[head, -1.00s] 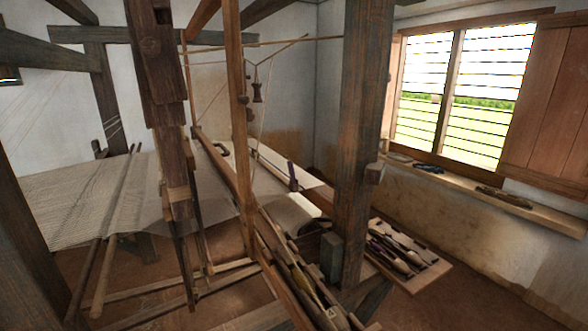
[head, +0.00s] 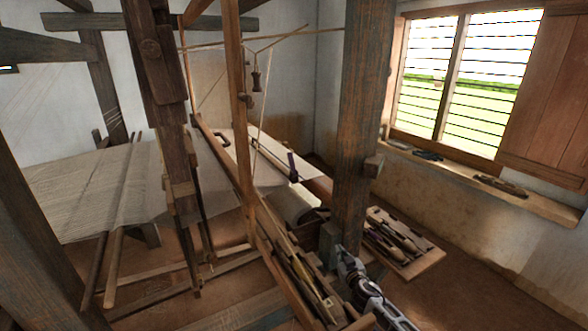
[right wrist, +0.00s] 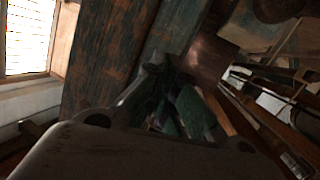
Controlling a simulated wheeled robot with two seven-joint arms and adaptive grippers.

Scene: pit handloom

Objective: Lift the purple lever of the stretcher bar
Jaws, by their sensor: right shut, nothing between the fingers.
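The purple lever (head: 292,168) shows small in the head view, standing up from the stretcher bar (head: 270,153). My left gripper is not in view.
The thick post (head: 358,130) stands close to my right gripper. A thin upright (head: 238,120) and a slanting beam (head: 218,150) are left of the lever. A tray of tools (head: 425,262) sits to the right. Bare floor shows at the lower right.

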